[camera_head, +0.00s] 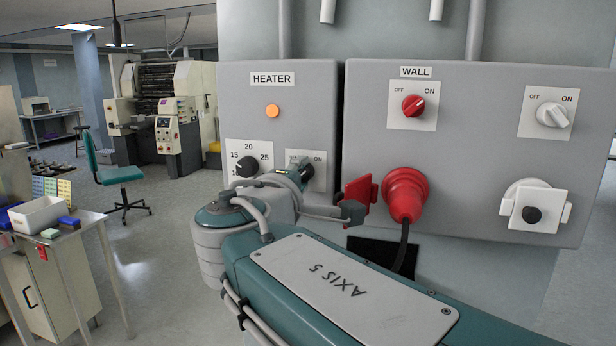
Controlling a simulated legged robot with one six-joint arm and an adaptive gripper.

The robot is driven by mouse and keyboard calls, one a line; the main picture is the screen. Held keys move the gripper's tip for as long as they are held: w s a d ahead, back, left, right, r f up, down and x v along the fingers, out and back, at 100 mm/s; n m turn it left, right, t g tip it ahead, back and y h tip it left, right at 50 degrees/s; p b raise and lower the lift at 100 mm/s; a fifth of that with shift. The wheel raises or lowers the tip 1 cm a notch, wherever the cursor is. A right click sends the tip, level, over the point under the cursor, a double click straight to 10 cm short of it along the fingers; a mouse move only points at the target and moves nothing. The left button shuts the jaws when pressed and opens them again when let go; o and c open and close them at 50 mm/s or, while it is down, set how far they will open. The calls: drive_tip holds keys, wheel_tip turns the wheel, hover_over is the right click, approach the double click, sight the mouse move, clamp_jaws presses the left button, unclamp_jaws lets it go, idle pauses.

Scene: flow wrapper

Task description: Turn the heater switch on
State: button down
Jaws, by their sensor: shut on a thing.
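The grey heater box (310,90) is on the wall, with a HEATER label and an orange lamp (272,110) that looks lit. At its lower right is the heater switch plate (319,178), with the word ON showing at its right. My gripper (302,170) is at this plate, shut on the heater switch. The switch knob is hidden behind the gripper and wrist, so I cannot tell which way it points. My teal arm reaches in from the lower right.
A temperature dial (247,166) sits left of the switch plate. To the right, the WALL box (470,170) has a red knob (413,105), a white knob (553,114), a red plug (404,195) with a hanging cable, and a white socket (534,207). Open floor (160,240) lies left.

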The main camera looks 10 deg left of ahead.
drive_tip(key=shift+w+f, duration=0.1)
drive_tip(key=shift+f, duration=0.15)
drive_tip(key=shift+c, duration=1.8)
unclamp_jaws()
drive_tip(key=shift+d, duration=0.1)
drive_tip(key=shift+d+r, duration=0.1)
drive_tip(key=shift+d, duration=0.05)
drive_tip(key=s+a, duration=0.1)
drive_tip(key=s, duration=1.1)
